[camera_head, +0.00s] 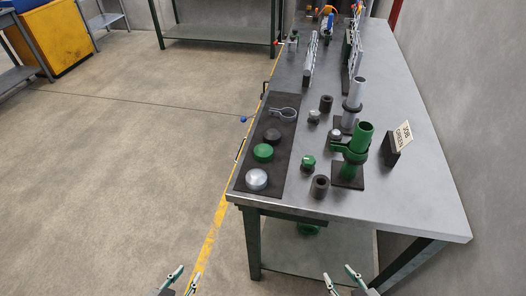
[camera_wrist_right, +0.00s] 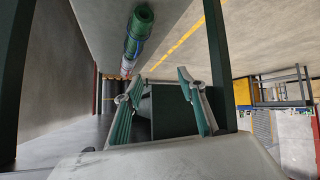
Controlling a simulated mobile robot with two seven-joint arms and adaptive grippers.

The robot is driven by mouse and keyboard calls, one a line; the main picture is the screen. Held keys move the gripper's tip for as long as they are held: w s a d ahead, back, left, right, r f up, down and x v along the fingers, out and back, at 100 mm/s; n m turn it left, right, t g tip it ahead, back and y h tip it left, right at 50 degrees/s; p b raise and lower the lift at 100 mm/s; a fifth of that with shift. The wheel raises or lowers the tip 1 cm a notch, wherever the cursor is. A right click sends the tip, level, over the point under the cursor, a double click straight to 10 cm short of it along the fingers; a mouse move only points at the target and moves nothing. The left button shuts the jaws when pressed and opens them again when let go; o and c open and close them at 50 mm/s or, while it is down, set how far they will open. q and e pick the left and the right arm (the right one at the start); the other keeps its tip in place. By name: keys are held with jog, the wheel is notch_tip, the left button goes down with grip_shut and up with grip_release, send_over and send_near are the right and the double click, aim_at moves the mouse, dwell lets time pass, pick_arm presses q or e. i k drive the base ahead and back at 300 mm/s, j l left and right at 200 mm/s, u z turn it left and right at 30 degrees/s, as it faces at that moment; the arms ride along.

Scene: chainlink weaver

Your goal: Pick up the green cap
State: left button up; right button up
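The green cap (camera_head: 263,152) is a flat round disc lying on the dark mat (camera_head: 248,180) near the left edge of the workbench. It lies between a black cap (camera_head: 272,135) and a silver cap (camera_head: 257,179). My left gripper (camera_head: 180,278) is open and empty at the bottom of the head view, well short of the bench. My right gripper (camera_head: 341,278) is open and empty at the bottom, in front of the bench's near end. It also shows open in the right wrist view (camera_wrist_right: 157,84), with nothing between its fingers.
A green pipe with a clamp (camera_head: 360,142) stands upright on the bench (camera_head: 420,190). A small green-topped part (camera_head: 308,161), black rings and a sign (camera_head: 402,138) are nearby. A green cylinder (camera_wrist_right: 139,30) shows in the right wrist view.

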aim_at(263, 153)
jog(key=j, duration=1.5)
